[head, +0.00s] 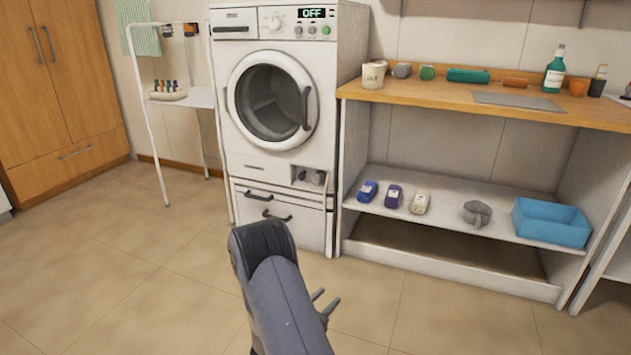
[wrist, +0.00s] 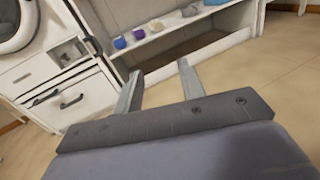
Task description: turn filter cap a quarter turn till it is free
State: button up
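The filter cap (head: 318,178) is a small dark knob in a recess low on the right of the white washing machine (head: 228,140). It is too small to tell which way its grip is turned. In the wrist view the recess with the dark cap (wrist: 66,59) is at the upper left, tilted. My gripper (head: 326,303) is low in front of the machine, well apart from the cap. In the wrist view its two fingers (wrist: 158,82) stand apart with nothing between them, pointing toward the shelf unit.
Two drawers (head: 282,196) with dark handles lie below the recess. To the right is a shelf unit (head: 450,250) with bottles and a blue bin (head: 551,222). A white rack (head: 207,97) stands left. The tiled floor in front is clear.

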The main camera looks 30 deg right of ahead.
aim_at(319, 176)
jog(key=i+l, duration=0.25)
jog(key=i+l+u, duration=0.15)
jog(key=i+l, duration=0.15)
jog(key=l, duration=0.15)
jog(key=i+l, duration=0.25)
jog(key=l, duration=0.15)
jog(key=i+l+u, duration=0.15)
jog(key=i+l, duration=0.3)
jog(key=l, duration=0.3)
jog(key=i+l+u, duration=0.1)
jog(key=i+l, duration=0.15)
jog(key=l, duration=0.2)
